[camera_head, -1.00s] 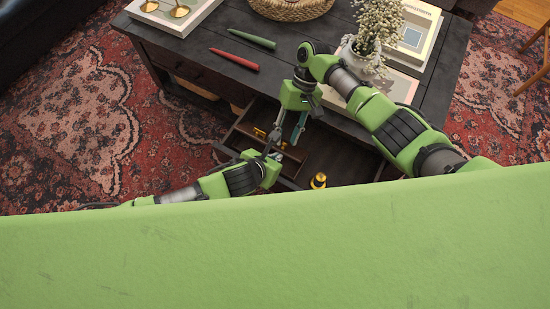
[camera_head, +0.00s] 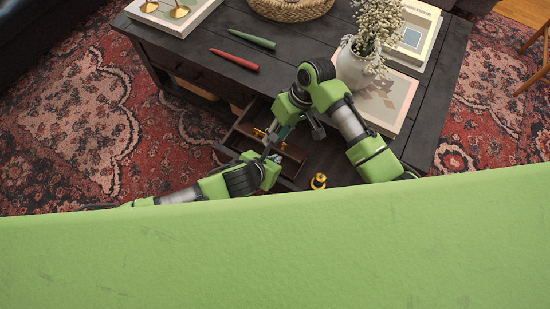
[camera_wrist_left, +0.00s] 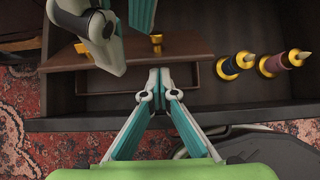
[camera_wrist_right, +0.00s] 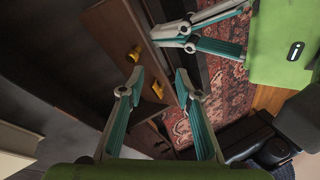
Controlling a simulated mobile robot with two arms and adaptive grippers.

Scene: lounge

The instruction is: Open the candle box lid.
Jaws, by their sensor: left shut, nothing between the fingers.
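The candle box (camera_head: 240,153) is a brown wooden box in the open drawer. In the left wrist view its lid (camera_wrist_left: 185,46), with brass fittings, appears raised. A dark hollow (camera_wrist_left: 130,80) shows below its edge. My left gripper (camera_wrist_left: 160,72) is shut and empty, its tips at that edge; I cannot tell whether they touch it. My right gripper (camera_wrist_right: 158,78) is open, fingers apart, over the brass-fitted side of the lid. In the head view the right gripper's tips are partly hidden by its arm.
Brass-rimmed spool-like pieces (camera_wrist_left: 272,64) stand in the drawer, right of the box. On the dark table (camera_head: 205,62) above lie a red candle (camera_head: 234,60) and a green candle (camera_head: 250,41). A vase of white flowers (camera_head: 355,65) stands near my right arm.

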